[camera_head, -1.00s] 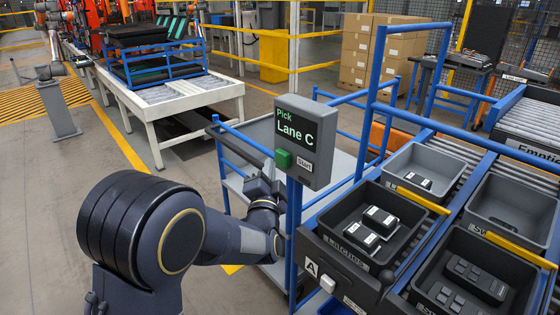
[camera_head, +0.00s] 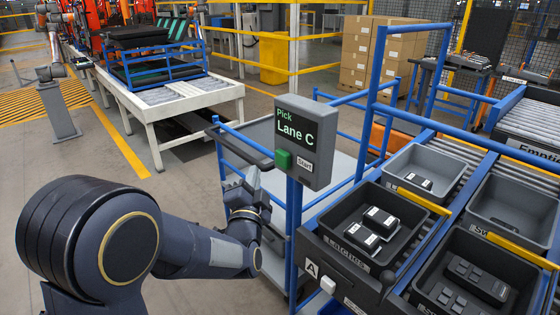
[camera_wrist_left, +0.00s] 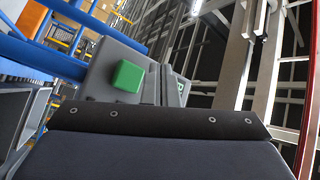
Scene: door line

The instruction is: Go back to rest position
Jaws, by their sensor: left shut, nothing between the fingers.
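My left arm comes in from the left in the head view. Its gripper (camera_head: 252,180) points upward, just left of the grey pick box (camera_head: 306,140), and is shut and empty. It is apart from the box in the picture. The box has a lit screen reading "Pick Lane C", a green button (camera_head: 284,160) and a "Start" label. In the left wrist view the green button (camera_wrist_left: 127,76) and the grey box (camera_wrist_left: 105,70) show tilted beyond the dark gripper body; the fingertips cannot be made out there. My right gripper is not in view.
Right of the box, a rack holds dark bins (camera_head: 365,228) and grey bins (camera_head: 425,165) with small parts. A blue post (camera_head: 293,235) carries the box, close to my left gripper. A grey cart (camera_head: 262,130) stands behind. The floor (camera_head: 90,160) at left is clear.

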